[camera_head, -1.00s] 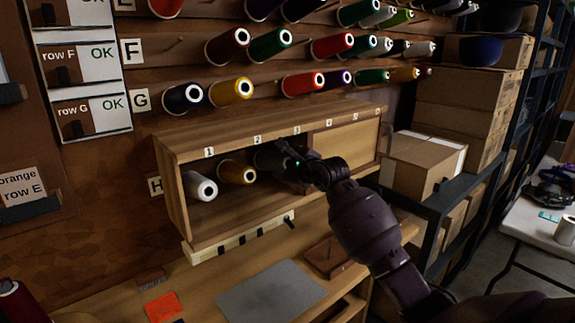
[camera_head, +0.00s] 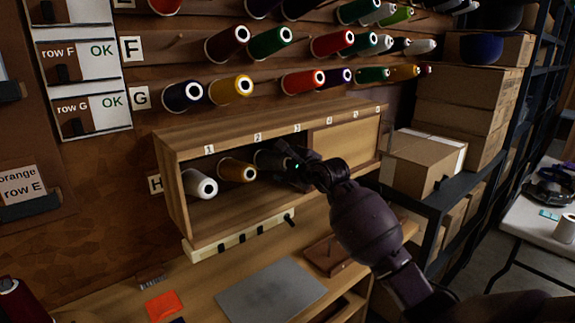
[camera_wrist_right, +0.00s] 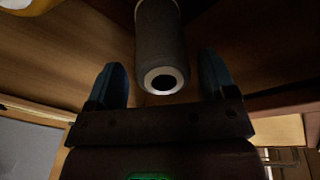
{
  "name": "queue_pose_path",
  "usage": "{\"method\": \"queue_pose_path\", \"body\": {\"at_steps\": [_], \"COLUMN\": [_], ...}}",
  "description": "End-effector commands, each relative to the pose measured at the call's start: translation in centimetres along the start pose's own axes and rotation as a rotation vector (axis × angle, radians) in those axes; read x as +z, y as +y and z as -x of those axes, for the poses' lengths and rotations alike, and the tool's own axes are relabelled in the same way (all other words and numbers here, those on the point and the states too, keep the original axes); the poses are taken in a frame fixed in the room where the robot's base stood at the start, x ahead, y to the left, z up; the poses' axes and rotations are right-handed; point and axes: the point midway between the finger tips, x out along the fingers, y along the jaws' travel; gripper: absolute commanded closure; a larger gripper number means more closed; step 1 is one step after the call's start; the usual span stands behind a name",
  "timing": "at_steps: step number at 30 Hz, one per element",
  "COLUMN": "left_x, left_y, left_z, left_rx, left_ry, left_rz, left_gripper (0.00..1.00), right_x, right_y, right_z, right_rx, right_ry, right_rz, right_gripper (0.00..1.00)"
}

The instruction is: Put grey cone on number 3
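The grey cone (camera_head: 270,160) is in the open wooden box on the wall, third in a row, right of the gold cone. Its end with the hole faces out, and its back end is hidden. The number 3 label (camera_head: 296,129) is on the box's top edge, up and right of the cone. My right gripper (camera_head: 290,168) is at the box opening, close to the cone's front end. In the right wrist view the fingers (camera_wrist_right: 163,85) are wide apart, with the grey cone (camera_wrist_right: 160,40) between them and gaps on both sides. My left gripper is not in view.
A white cone (camera_head: 200,185) and the gold cone (camera_head: 238,170) sit left of the grey cone. A wooden panel (camera_head: 345,146) covers the box's right part. Rows of cones hang above. A grey mat (camera_head: 271,291) lies on the bench below. Cardboard boxes (camera_head: 423,163) stand at right.

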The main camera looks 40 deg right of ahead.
Motion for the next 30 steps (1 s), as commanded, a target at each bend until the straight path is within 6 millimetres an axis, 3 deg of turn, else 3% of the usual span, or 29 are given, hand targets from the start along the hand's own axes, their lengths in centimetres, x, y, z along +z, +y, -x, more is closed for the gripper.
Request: {"method": "queue_pose_path", "body": {"at_steps": [11, 24, 30], "left_x": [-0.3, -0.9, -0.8], "left_y": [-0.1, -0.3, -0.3], "left_z": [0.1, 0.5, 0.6], "left_rx": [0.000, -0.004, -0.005], "left_ry": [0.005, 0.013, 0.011], "left_rz": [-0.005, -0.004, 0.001], "left_gripper": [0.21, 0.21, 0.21], "right_x": [0.1, 0.1, 0.1], "right_y": [-0.1, -0.2, -0.1], "right_z": [0.9, 8.3, 10.3], "right_rx": [-0.002, -0.003, -0.001], "right_ry": [-0.001, -0.001, -0.001], "right_rz": [0.000, 0.002, 0.000], "right_gripper": [0.23, 0.23, 0.23]}}
